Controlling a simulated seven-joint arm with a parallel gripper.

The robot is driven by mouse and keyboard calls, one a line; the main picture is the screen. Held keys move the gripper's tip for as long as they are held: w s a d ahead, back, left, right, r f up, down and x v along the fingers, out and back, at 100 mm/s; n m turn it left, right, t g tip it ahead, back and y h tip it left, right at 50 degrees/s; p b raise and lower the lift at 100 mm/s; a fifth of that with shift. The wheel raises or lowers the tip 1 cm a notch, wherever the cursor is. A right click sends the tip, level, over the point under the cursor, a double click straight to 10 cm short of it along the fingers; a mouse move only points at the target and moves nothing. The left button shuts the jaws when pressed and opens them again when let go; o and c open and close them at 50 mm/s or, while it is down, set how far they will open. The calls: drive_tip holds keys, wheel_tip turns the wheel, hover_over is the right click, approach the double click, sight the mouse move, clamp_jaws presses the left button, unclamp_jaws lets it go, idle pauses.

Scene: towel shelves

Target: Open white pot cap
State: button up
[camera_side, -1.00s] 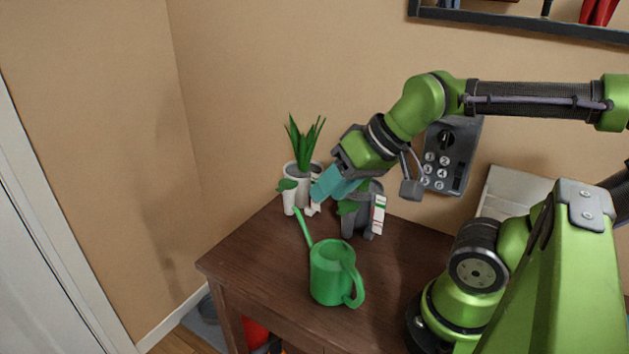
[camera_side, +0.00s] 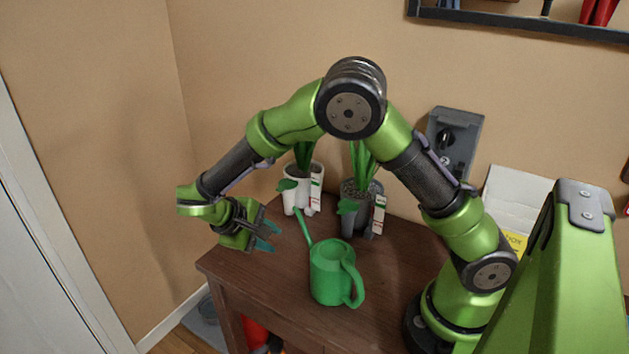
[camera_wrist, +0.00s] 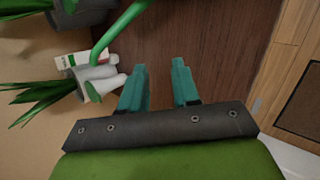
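The white pot (camera_side: 291,198) stands at the back left of the table, with a green plant in it, a small green leaf at its front and a white label at its right side. My forearm hides part of the plant. In the wrist view the white pot (camera_wrist: 98,78) lies left of my fingers. My gripper (camera_side: 270,237) is to the left and front of the pot, above the table's left edge, apart from the pot. In the wrist view my gripper (camera_wrist: 160,85) has its two teal fingers apart with nothing between them. I cannot make out a separate cap.
A grey pot (camera_side: 353,218) with a plant and label stands right of the white pot. A green watering can (camera_side: 333,272) stands in front, its spout reaching toward the white pot. The wooden table (camera_side: 275,290) has bare room at left.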

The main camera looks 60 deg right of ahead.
drive_tip(key=w+f+h, duration=0.1)
drive_tip(key=w+h, duration=0.1)
drive_tip(key=w+f+n+h, duration=0.1)
drive_tip(key=f+h, duration=0.1)
drive_tip(key=shift+w+a+f+t, duration=0.1)
drive_tip(key=shift+w+a+t, duration=0.1)
drive_tip(key=shift+w+t, duration=0.15)
drive_tip(key=w+h, duration=0.1)
drive_tip(key=w+a+t+h, duration=0.1)
drive_tip(key=w+h, duration=0.1)
drive_tip(key=h, duration=0.1)
drive_tip(key=shift+w+a+f, duration=0.1)
drive_tip(key=shift+a+f, duration=0.15)
drive_tip(key=shift+f, duration=0.15)
drive_tip(key=r, duration=0.1)
drive_tip(key=w+a+r+m+h, duration=0.1)
drive_tip(key=w+r+m+t+h, duration=0.1)
drive_tip(key=shift+w+a+r, duration=0.1)
drive_tip(key=shift+a+r, duration=0.1)
drive_tip(key=shift+a, duration=0.15)
drive_tip(key=shift+d+r+m+g+h, duration=0.1)
drive_tip(key=shift+m+g+h, duration=0.15)
drive_tip(key=shift+m+h, duration=0.05)
drive_tip(key=shift+s+d, duration=0.25)
drive_tip(key=shift+d, duration=0.05)
approach(286, 185)
drive_tip(key=d, duration=0.5)
drive_tip(key=shift+w+d, duration=0.1)
clamp_jaws()
